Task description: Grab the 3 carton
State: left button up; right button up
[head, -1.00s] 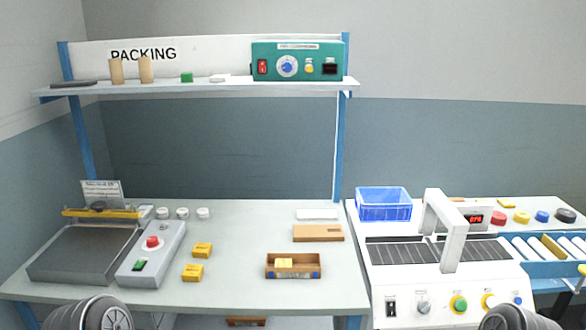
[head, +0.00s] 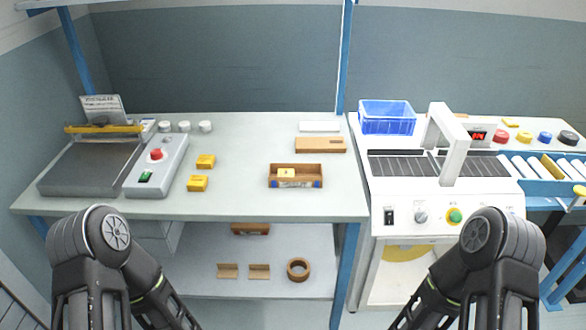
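Two small yellow cartons lie on the left part of the bench top, one farther back (head: 205,161) and one nearer (head: 197,184). A third, paler yellow block (head: 286,173) lies in the left part of a brown wooden tray (head: 313,170) at the middle right of the bench. I cannot read any number on them. My two arms come in at the bottom left and bottom right and reach down out of the picture. Both grippers are outside the view.
A sealer (head: 90,168) and a control box (head: 157,167) stand left of the cartons. White round pots (head: 185,126) and a brown flat box (head: 320,145) sit farther back. A blue crate (head: 387,117) and white machine (head: 445,205) are right. The bench middle is clear.

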aim_at(306, 175)
jog(key=i+j+z, duration=0.15)
jog(key=z, duration=0.25)
jog(key=i+j+z, duration=0.1)
jog(key=z, duration=0.3)
jog(key=j+z, duration=0.45)
jog(key=i+l, duration=0.05)
jog(key=l, duration=0.05)
